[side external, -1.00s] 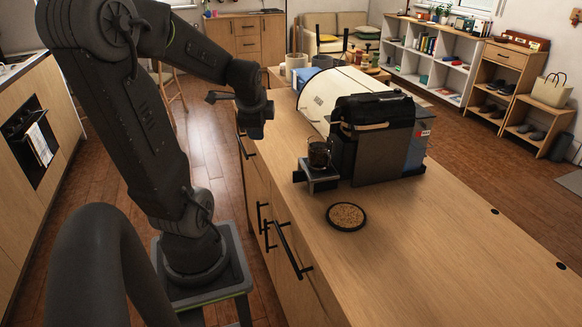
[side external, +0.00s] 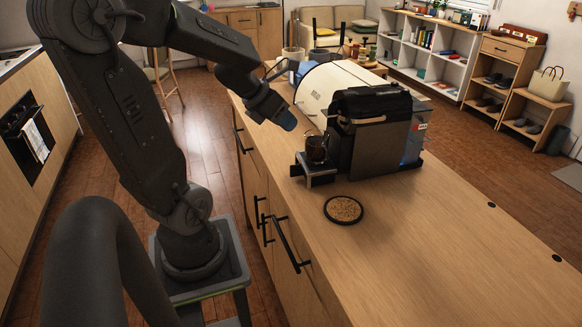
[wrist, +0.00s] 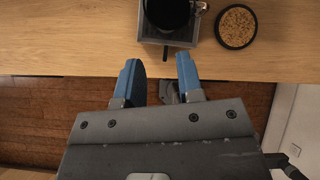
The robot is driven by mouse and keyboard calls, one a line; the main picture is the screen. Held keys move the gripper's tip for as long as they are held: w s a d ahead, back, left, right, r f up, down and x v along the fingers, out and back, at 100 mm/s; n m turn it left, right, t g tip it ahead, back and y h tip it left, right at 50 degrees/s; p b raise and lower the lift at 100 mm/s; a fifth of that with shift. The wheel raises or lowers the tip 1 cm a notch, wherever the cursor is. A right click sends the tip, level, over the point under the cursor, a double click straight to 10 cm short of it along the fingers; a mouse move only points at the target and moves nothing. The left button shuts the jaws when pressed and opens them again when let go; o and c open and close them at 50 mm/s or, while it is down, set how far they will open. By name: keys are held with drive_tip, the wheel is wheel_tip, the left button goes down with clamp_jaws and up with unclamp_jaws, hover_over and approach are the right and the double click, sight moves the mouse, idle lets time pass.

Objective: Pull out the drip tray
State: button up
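The drip tray (side external: 321,176) is a small grey platform that sticks out from the front of the black coffee machine (side external: 380,142). It also shows at the top of the wrist view (wrist: 165,39). A dark mug (side external: 315,150) stands on it; the mug is cut off by the top edge in the wrist view (wrist: 167,12). My gripper (side external: 287,121) is above the counter's near edge, up and left of the tray in the side view. In the wrist view its blue fingers (wrist: 159,74) are apart with nothing between them. They are short of the tray.
A round dark-rimmed coaster (side external: 344,209) with a brown speckled face lies beside the tray on the wooden counter (side external: 430,230). A cream rounded bread bin (side external: 325,88) stands behind the machine. Black handles (side external: 284,240) project from the counter front. The counter's right side is clear.

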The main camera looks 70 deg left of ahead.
sight(291, 167)
drive_tip(key=f+m+g, duration=0.1)
drive_tip(key=f, duration=0.3)
drive_tip(key=w+f+m+g, duration=0.1)
drive_tip(key=f, duration=0.4)
drive_tip(key=f+m+g, duration=0.1)
drive_tip(key=f, duration=0.4)
drive_tip(key=shift+w+d+h, duration=0.3)
drive_tip(key=shift+d, duration=0.05)
drive_tip(key=shift+c, duration=0.3)
clamp_jaws()
